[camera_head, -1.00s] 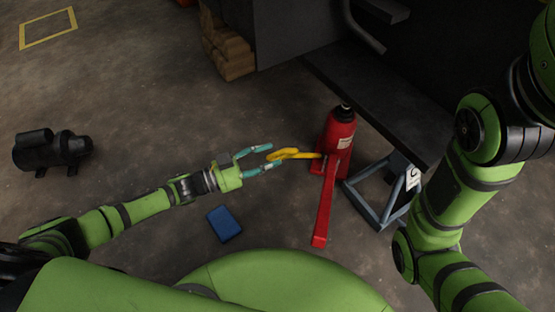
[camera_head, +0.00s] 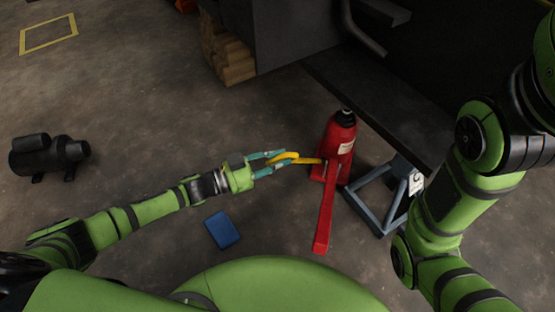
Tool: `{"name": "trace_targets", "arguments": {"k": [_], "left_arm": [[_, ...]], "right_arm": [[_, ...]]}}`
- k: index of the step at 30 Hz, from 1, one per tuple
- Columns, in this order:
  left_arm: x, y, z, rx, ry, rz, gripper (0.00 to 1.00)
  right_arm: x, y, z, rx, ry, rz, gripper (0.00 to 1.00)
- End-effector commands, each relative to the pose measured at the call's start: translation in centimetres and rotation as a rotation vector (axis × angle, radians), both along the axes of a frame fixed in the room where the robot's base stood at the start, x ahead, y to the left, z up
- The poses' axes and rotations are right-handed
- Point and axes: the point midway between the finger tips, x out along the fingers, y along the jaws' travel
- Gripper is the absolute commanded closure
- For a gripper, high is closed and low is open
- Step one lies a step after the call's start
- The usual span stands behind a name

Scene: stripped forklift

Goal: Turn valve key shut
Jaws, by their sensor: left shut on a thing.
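The yellow valve key (camera_head: 302,160) sticks out to the left from the base of the red bottle jack (camera_head: 340,140). Its looped handle is between the fingers of my left gripper (camera_head: 276,163), which is shut on it. The jack stands upright on the floor, and its long red handle (camera_head: 324,215) points toward me. My right arm comes down along the right side of the picture, and its gripper is out of view.
A grey-blue stand (camera_head: 376,200) is right of the jack, under the dark forklift body (camera_head: 385,115). A blue box (camera_head: 222,230) lies on the floor below my left forearm. A black motor (camera_head: 48,155) is at far left. Wooden blocks (camera_head: 232,62) are stacked at the back.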

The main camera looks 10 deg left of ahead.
Motion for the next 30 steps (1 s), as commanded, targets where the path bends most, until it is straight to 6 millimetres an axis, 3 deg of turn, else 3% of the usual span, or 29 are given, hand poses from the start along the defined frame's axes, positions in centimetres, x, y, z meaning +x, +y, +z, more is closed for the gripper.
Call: {"name": "trace_targets", "arguments": {"k": [20, 30], "left_arm": [[0.2, 0.23, -0.09, 0.04, -0.034, -0.035, 1.0], [0.39, 0.41, -0.03, 0.172, -0.165, -0.185, 1.0]], "right_arm": [[0.0, -0.01, -0.01, 0.0, -0.001, 0.0, 0.6], [0.04, -0.01, 0.09, 0.0, 0.001, 0.0, 0.6]]}}
